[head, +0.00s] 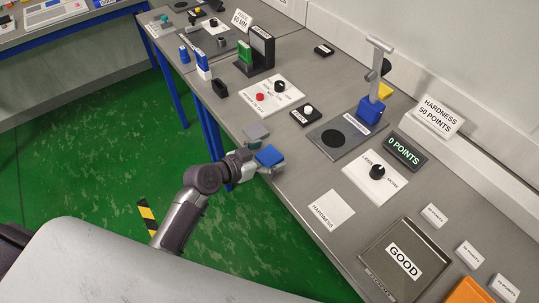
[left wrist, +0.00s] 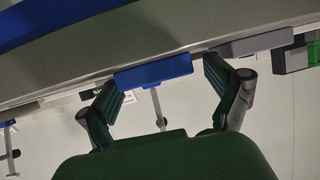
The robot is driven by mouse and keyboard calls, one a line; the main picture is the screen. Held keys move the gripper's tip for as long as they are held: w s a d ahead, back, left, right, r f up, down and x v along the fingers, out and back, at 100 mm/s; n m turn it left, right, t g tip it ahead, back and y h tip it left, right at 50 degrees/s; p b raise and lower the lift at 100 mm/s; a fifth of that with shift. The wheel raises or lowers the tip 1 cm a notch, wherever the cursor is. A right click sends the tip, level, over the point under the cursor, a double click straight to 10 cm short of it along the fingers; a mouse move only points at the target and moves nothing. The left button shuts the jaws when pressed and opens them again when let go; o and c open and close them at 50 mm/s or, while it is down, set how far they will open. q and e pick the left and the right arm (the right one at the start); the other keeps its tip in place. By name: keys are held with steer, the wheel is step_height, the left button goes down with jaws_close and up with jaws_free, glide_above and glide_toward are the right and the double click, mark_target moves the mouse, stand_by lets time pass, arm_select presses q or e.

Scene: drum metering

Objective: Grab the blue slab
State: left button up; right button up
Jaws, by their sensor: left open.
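The blue slab (head: 270,155) lies at the near edge of the grey bench, and it also shows in the left wrist view (left wrist: 153,70). My left gripper (head: 262,161) is at the bench edge, right by the slab. In the left wrist view its two fingers (left wrist: 160,85) are apart, with the slab across the gap near the fingertips. A small space shows between the slab and the right finger; contact at the left finger cannot be told. My right gripper is in neither view.
A grey slab (head: 257,131) lies just beyond the blue one, near my gripper. A HARDNESS label (head: 328,210) and a white panel with a black knob (head: 375,178) are to the right. A tester on a dark plate (head: 338,138) stands behind.

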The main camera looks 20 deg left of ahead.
arm_select(q)
steer(key=c, duration=1.2)
steer(key=shift+c, duration=0.2)
